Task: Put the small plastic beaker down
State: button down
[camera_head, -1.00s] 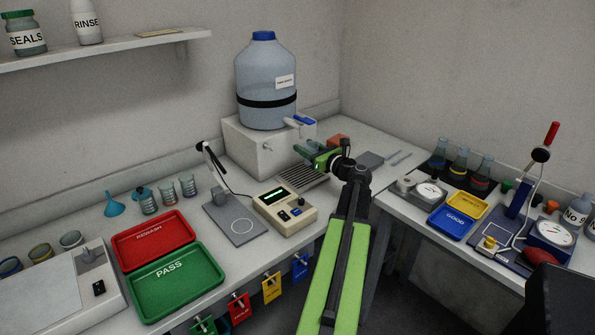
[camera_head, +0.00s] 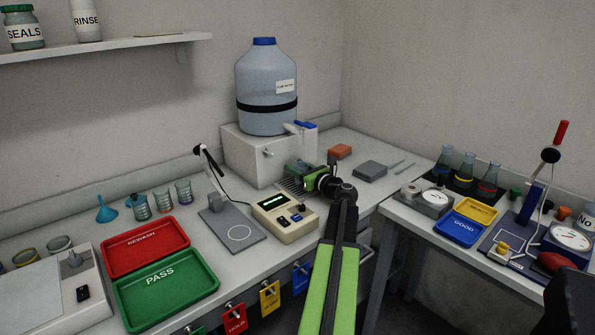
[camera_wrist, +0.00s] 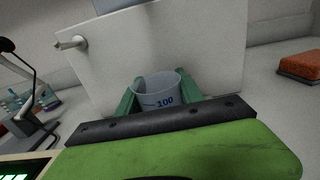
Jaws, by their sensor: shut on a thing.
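The small plastic beaker (camera_wrist: 158,97) is clear, with a blue "100" mark, and stands upright between my green fingers in the wrist view. My gripper (camera_wrist: 158,95) is shut on it, one finger on each side. In the head view my gripper (camera_head: 302,170) is in front of the white stand under the big water bottle, over the grey slatted drip tray (camera_head: 289,187). The beaker cannot be made out there. Whether its base touches anything is hidden.
The white stand (camera_head: 262,152) with a spigot is close behind my gripper. A beige meter (camera_head: 285,218) and a grey plate with a lamp arm (camera_head: 232,231) are at the left. Bare bench lies between.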

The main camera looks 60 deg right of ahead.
jog(key=shift+f, duration=0.2)
jog(key=c, duration=0.7)
grip_release()
jog(key=shift+c, duration=0.2)
jog(key=shift+r, duration=0.1)
jog(key=shift+r, duration=0.25)
jog(key=v, duration=1.2)
jog(key=shift+f, duration=0.1)
